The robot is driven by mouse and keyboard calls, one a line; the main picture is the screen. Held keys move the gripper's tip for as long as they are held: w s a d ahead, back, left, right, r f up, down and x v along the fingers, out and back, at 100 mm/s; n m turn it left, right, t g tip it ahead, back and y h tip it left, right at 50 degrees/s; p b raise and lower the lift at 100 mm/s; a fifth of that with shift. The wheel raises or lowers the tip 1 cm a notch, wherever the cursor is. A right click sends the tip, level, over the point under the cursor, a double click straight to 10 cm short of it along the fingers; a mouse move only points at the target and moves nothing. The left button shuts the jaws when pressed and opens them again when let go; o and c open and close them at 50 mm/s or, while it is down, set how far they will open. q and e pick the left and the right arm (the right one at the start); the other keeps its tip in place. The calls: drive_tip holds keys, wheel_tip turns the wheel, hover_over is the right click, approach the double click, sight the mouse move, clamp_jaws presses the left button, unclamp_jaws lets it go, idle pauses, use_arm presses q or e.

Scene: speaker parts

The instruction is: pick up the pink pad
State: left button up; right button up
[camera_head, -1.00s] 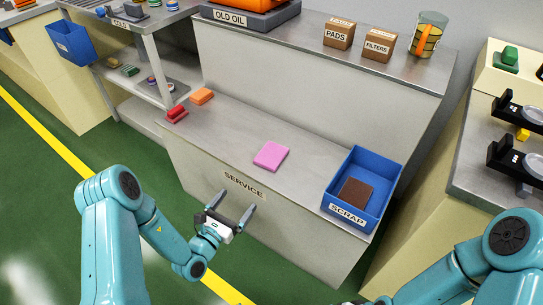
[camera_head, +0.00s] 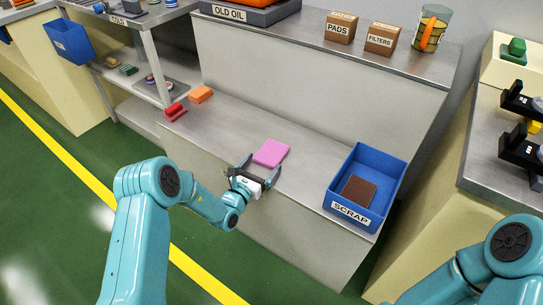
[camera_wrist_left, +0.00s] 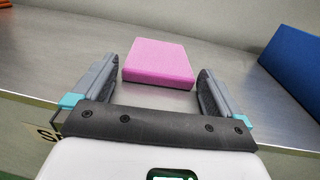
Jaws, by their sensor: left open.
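The pink pad (camera_head: 271,152) lies flat on the grey service bench (camera_head: 220,135). In the left wrist view the pink pad (camera_wrist_left: 158,62) sits just beyond and between the fingertips. My left gripper (camera_head: 261,167) is open at the bench's front edge, with its fingers pointing at the pad. In the left wrist view the left gripper (camera_wrist_left: 158,80) has its two fingers apart, with nothing held between them. My right gripper is not in view; only part of the right arm shows at the lower right.
A blue scrap bin (camera_head: 378,165) holding a brown pad (camera_head: 358,190) stands to the right on the bench. A red block (camera_head: 175,111) and an orange block (camera_head: 200,94) lie at the left end. The bench around the pink pad is clear.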

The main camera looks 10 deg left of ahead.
use_arm(q)
drive_tip(key=shift+w, duration=0.1)
drive_tip(key=c, duration=0.8)
drive_tip(key=shift+o, duration=0.2)
drive_tip(key=shift+r, duration=0.1)
